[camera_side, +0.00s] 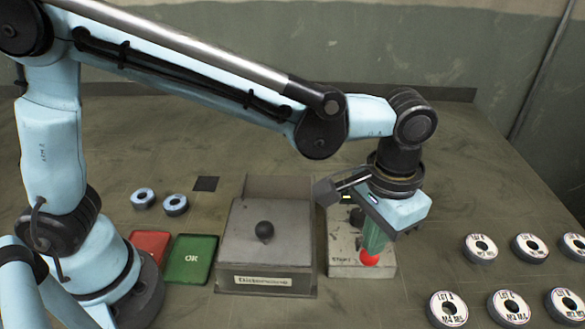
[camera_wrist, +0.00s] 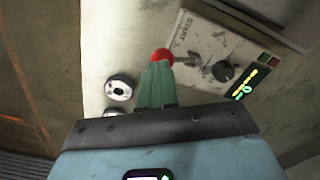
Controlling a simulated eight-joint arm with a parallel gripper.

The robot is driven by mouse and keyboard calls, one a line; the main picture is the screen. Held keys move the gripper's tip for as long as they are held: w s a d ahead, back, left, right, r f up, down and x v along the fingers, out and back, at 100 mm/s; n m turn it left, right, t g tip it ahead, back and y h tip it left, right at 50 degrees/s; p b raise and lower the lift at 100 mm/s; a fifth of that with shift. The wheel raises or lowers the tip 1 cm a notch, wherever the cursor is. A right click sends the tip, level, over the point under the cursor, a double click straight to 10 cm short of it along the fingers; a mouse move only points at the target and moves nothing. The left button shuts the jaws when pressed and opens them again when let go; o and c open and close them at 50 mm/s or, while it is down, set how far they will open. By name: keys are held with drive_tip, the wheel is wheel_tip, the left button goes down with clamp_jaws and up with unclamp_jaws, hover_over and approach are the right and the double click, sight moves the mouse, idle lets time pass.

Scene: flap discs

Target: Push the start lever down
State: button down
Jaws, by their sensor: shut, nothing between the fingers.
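The start lever ends in a red ball knob (camera_side: 370,259), which also shows in the wrist view (camera_wrist: 162,55) with a metal stem running right from it. It belongs to a pale control box (camera_side: 342,269) marked START, seen with its label in the wrist view (camera_wrist: 207,38). My gripper (camera_side: 373,248) has its green fingers together and empty, pointing down at the knob. In the wrist view the fingertips (camera_wrist: 158,66) meet the knob's near edge; I cannot tell whether they touch it. My gripper hides part of the box in the side view.
Further left are a green OK tray (camera_side: 189,258), a red tray (camera_side: 150,246) and two discs (camera_side: 176,204). Several lot-marked discs (camera_side: 480,248) lie at the right.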

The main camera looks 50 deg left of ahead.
drive_tip(key=shift+f, duration=1.2)
wheel_tip(320, 180, up, 9)
idle(0.4)
idle(0.7)
